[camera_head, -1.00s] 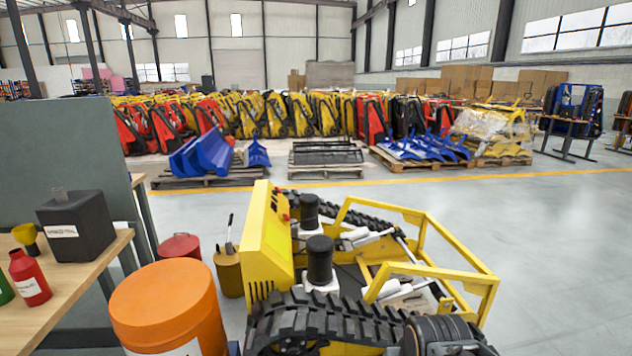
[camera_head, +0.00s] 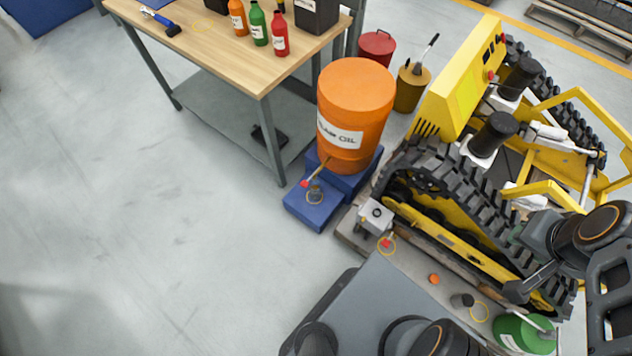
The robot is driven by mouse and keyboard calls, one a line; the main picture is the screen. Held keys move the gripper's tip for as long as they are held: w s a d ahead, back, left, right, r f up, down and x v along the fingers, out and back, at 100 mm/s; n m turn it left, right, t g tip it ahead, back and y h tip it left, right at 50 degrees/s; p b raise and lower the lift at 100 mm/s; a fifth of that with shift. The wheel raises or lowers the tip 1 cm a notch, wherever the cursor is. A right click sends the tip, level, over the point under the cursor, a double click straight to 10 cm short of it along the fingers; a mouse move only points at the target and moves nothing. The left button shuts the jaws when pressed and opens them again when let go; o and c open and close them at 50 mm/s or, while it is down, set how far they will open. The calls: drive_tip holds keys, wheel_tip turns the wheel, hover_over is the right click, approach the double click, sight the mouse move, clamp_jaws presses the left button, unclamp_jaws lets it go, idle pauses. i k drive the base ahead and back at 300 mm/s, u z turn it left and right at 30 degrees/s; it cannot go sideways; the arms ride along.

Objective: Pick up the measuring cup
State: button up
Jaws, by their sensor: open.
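A small see-through vessel (camera_head: 315,194), which looks like the measuring cup, stands on the low blue step (camera_head: 312,214) below the orange drum's tap. It is too small to make out markings or a handle. My gripper (camera_head: 522,288) is at the lower right, over the side of the yellow tracked carrier (camera_head: 462,228). It is open and well apart from the vessel. Its fingers are small and dark against the track, so their detail is hard to see.
The orange oil drum (camera_head: 355,105) stands on a blue stand right behind the vessel. A wooden workbench (camera_head: 215,52) with bottles is at upper left. A grey box (camera_head: 376,217) and a green container (camera_head: 522,335) sit beside the carrier. The left floor is clear.

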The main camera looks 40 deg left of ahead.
sight(315, 187)
drive_tip(key=u, duration=1.85)
